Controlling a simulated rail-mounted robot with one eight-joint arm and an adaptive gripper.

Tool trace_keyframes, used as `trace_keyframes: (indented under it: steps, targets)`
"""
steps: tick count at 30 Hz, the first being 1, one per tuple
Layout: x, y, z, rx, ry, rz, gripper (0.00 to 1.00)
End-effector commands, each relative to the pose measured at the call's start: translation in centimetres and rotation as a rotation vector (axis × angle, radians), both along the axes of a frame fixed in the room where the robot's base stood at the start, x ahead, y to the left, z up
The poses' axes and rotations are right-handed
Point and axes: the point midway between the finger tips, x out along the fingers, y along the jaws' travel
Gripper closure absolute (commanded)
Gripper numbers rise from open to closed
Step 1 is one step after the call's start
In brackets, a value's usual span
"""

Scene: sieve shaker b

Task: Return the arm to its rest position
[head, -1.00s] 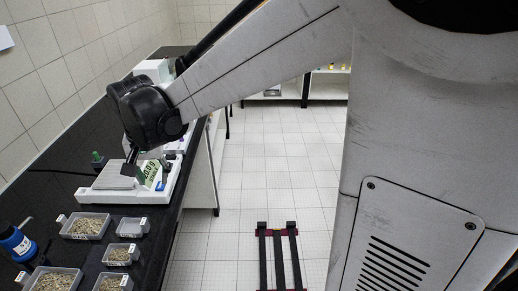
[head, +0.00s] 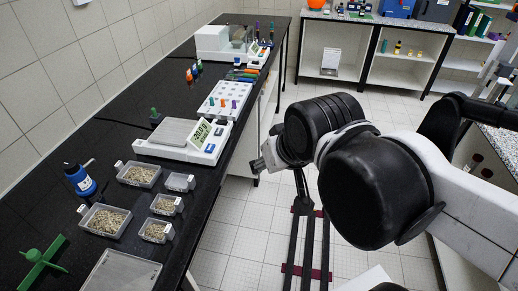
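My arm reaches in from the right edge in the head view, with large black joints over the aisle floor. At its left end my gripper (head: 265,160) shows as a small grey and dark part, just off the front edge of the black bench (head: 215,190). Most of it is hidden behind the black wrist joints. I cannot see its fingertips clearly, nor whether they are open or shut. No object shows in it.
The bench holds a balance (head: 185,140), several trays of grain (head: 139,174), a blue bottle (head: 80,180), a green stand (head: 42,262) and a white rack (head: 226,100). A floor rail (head: 305,235) runs along the aisle. White shelving (head: 415,60) stands at the back.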

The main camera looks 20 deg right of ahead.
Motion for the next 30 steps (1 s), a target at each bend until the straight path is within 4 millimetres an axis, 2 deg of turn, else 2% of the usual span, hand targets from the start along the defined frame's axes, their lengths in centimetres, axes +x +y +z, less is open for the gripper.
trace_keyframes:
  steps: [4,13,17,20,30]
  targets:
    - [-0.6,-0.3,-0.2,-0.013,-0.015,0.011,0.66]
    - [-0.6,-0.3,-0.3,-0.014,-0.016,0.012,0.66]
    - [-0.6,-0.2,-1.0,-0.013,-0.016,0.011,0.66]
    - [-0.6,-0.3,-2.3,-0.013,-0.016,0.011,0.66]
    - [-0.6,-0.2,-8.9,-0.013,-0.016,0.011,0.66]
